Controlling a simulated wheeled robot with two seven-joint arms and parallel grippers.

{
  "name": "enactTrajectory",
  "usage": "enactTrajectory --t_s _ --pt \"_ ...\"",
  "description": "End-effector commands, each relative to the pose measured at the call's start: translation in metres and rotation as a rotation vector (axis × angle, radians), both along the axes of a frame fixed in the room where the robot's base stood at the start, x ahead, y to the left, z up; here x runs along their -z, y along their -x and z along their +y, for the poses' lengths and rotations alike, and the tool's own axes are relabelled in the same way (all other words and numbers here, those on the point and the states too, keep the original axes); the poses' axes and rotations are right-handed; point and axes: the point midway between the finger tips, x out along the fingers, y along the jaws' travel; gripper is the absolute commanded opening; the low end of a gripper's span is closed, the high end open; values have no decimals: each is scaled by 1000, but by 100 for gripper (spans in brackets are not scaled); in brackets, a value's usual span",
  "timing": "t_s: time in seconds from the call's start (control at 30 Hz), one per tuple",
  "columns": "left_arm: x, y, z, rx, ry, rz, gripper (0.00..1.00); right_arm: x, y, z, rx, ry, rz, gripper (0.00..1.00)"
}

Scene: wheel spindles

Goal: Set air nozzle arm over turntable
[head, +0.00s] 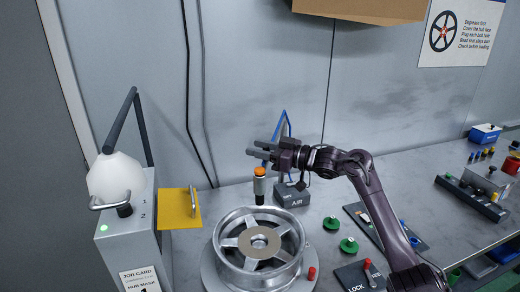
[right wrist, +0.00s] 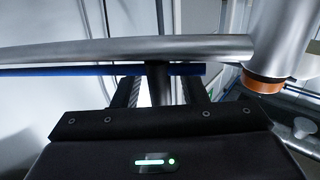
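The air nozzle (head: 260,187), with an orange band and a dark lower end, shows just behind the back rim of the wheel in the head view. The AIR box (head: 291,195) stands behind the turntable with a blue hose rising from it. The turntable (head: 211,279) carries a silver spoked wheel (head: 226,244). My right gripper (head: 262,152) is above and behind the nozzle. In the right wrist view a grey tube (right wrist: 90,52) leads to the orange-banded cylinder (right wrist: 265,78). A dark post (right wrist: 159,85) stands between my parted fingers (right wrist: 160,92), with gaps on both sides. My left gripper is out of view.
Green knobs (head: 348,245) and a LOCK panel (head: 358,277) lie right of the wheel. Trays of parts (head: 470,197) fill the far right.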

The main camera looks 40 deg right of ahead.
Motion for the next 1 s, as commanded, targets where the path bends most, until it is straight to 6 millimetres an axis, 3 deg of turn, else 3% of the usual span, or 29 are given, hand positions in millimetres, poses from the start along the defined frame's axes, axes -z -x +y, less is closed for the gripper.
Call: enactTrajectory --t_s 0.17,0.6,1.0 --pt "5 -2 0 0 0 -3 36 3 6 -4 1 0 1 39" --pt "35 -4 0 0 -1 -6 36 3 63 -36 1 0 1 39" --pt "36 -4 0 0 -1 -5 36 0 68 -39 0 0 0 39"
